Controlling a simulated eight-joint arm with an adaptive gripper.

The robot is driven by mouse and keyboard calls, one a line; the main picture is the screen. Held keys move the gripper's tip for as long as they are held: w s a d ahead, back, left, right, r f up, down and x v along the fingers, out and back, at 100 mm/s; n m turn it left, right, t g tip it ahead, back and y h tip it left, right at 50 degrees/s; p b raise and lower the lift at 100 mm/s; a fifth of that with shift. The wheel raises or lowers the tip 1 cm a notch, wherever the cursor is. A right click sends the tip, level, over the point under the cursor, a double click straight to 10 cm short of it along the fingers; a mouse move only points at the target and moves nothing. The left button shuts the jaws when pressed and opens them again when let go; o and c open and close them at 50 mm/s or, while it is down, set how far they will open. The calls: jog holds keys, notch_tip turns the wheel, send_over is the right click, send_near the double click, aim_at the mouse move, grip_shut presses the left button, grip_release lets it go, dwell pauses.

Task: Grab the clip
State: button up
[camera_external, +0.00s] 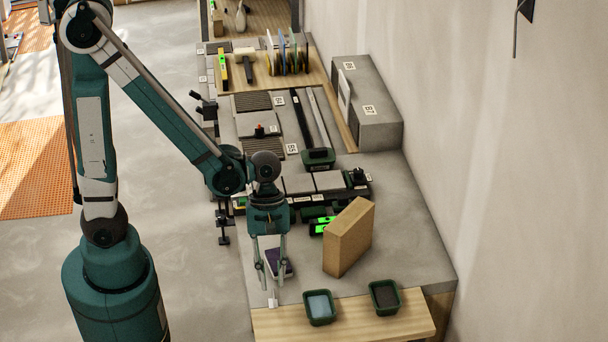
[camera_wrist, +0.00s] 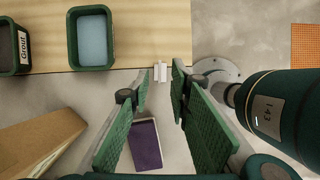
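The clip looks to be the small white piece (camera_wrist: 160,73) at the edge where the grey slab meets the wooden board in the wrist view. It also shows as a small pale piece (camera_external: 272,298) in the external view, below the fingers. My gripper (camera_wrist: 161,88) is open, with its two green-padded fingers apart and nothing between the pads. In the wrist view the clip lies between the fingertips, near their far ends. In the external view my gripper (camera_external: 270,273) points down, its tips close to the slab; I cannot tell the exact height above the clip.
A purple-topped block (camera_wrist: 146,145) lies close to my fingers. A tan block (camera_external: 348,237) stands to the right. A green tub with blue contents (camera_external: 320,307) and a dark-filled grout tub (camera_external: 384,297) sit on the wooden board (camera_external: 350,325).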

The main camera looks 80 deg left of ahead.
aim_at(273, 293)
jog(key=shift+b+x, duration=0.55)
jog(key=shift+x, duration=2)
jog(key=shift+c, duration=0.2)
grip_shut()
